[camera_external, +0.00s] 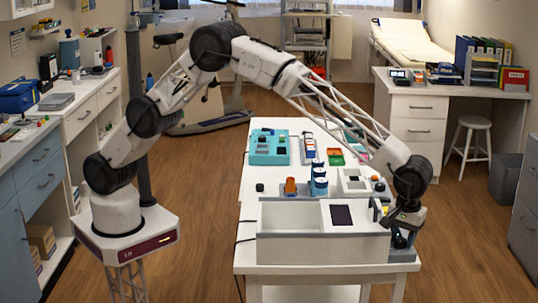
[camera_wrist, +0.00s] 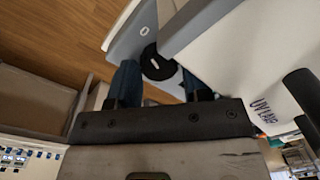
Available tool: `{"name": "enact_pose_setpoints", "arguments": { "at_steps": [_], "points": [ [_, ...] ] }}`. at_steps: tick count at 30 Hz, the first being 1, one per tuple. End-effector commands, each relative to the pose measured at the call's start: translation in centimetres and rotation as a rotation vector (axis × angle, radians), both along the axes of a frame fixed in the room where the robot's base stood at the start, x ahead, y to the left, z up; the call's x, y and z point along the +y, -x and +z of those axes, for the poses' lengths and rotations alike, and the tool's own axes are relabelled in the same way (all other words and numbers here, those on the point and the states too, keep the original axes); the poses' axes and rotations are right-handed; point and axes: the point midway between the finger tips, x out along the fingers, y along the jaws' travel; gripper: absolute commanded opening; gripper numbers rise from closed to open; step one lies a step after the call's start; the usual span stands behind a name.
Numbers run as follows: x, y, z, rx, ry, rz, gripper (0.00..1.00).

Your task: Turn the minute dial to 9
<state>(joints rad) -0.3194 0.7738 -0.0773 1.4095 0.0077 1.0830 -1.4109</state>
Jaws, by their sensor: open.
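A round black dial (camera_wrist: 157,63) with a short white mark sits on a light grey panel (camera_wrist: 122,37) in the wrist view. A small "0"-like mark is printed on the panel near it. I cannot read which dial it is or its setting. My gripper (camera_wrist: 162,82) is open, with its two dark blue fingers apart on either side of the dial's near part. Whether they touch it cannot be told. In the external view my gripper (camera_external: 393,222) is low at the right end of a large white box-like device (camera_external: 285,247), where the dial is not clear.
The white table (camera_external: 265,269) also carries a teal case (camera_external: 269,147), blue cylinders (camera_external: 319,178), an orange cylinder (camera_external: 290,186) and red and green trays beyond the device. In the wrist view a pale wall (camera_wrist: 235,50) of the device rises close to the right finger. Wooden floor lies beyond.

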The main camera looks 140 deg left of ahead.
Motion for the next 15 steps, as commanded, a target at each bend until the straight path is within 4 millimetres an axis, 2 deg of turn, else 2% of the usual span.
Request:
{"name": "enact_pose_setpoints", "arguments": {
  "at_steps": [2, 9, 15],
  "points": [
    [0.00, 0.00, 0.00, 0.000, 0.000, 0.000, 0.44],
    [0.00, 0.00, 0.00, 0.000, 0.000, 0.000, 0.10],
    [0.00, 0.01, 0.00, 0.000, -0.001, -0.008, 0.10]
  ]
}}
